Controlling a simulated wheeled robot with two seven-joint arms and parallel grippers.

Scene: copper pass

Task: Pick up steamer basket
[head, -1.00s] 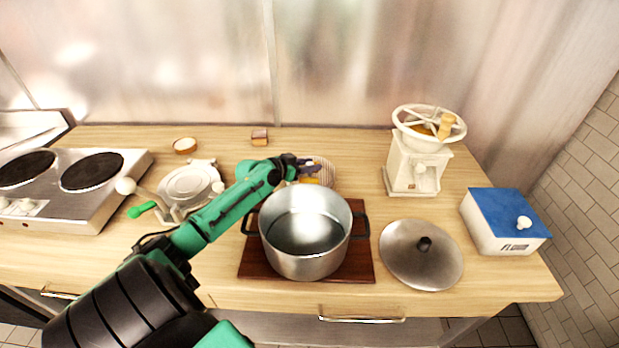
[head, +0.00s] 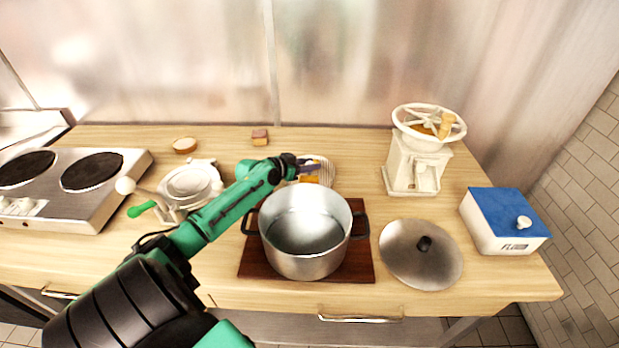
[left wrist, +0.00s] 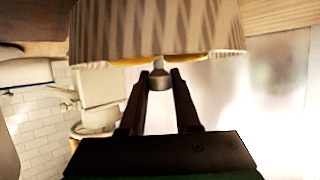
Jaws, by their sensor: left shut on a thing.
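The steamer basket (head: 328,174) is a small pale, ribbed round vessel behind the pot, with something orange inside. It fills the top of the left wrist view (left wrist: 155,32) as a striped wall. My left gripper (head: 316,165) reaches over it from the left. In the left wrist view the two fingers (left wrist: 160,76) are shut on a short metal post with a knob that belongs to the basket. The pot's far rim is close in front of the basket. I cannot tell how far the basket is from the counter. My right gripper is not in view.
A steel pot (head: 305,246) stands on a dark red board (head: 357,268). Its lid (head: 420,266) lies to the right. A white mill (head: 412,172), a blue-lidded flour box (head: 495,240), a scale-like press (head: 187,182) and a hob (head: 55,215) surround it. The counter behind is mostly free.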

